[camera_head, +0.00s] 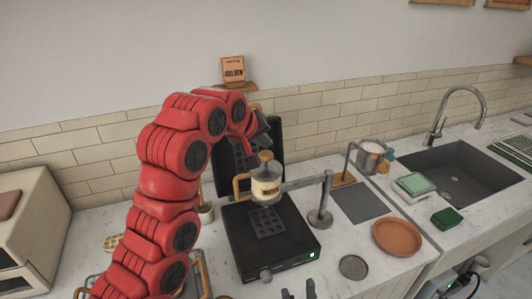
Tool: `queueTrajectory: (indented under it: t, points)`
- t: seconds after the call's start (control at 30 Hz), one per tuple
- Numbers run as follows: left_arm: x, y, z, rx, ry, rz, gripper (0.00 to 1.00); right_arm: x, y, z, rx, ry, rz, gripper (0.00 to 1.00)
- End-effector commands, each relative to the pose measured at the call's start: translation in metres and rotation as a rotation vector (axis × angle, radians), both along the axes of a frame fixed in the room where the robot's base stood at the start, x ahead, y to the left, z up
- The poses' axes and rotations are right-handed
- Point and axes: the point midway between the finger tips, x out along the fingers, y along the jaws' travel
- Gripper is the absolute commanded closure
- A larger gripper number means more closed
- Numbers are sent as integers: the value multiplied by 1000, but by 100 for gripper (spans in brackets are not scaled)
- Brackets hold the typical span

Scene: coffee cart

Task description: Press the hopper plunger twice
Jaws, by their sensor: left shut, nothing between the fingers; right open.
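The hopper (266,190) is a cream canister with a label and a wooden side handle. It is held over the black waffle iron (290,245) by a grey arm on a stand (321,217). The plunger (266,157), with a tan knob, stands up from the hopper's top. My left gripper (259,137), at the end of the red arm, is shut and empty, just above and behind the knob in the picture; I cannot tell whether they touch. My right gripper (298,289) is open at the bottom edge, only its fingertips showing, well below the hopper.
The iron's open lid (231,155) stands behind the hopper. A terracotta plate (397,237), a grey disc (353,267), a metal pitcher (371,157) and a sink (460,175) are to the right. A cream appliance (30,230) stands far left. Some counter is free around the plate.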

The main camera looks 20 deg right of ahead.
Motion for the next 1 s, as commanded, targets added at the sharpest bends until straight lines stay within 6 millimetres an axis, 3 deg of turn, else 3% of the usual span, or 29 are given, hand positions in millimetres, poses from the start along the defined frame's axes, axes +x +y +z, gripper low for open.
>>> queueTrajectory:
  t: [1.0]
  points:
    - [0, 0, -9, 0, 1, 1, 100, 0, 0, -9, 0, 0, 0, 53]
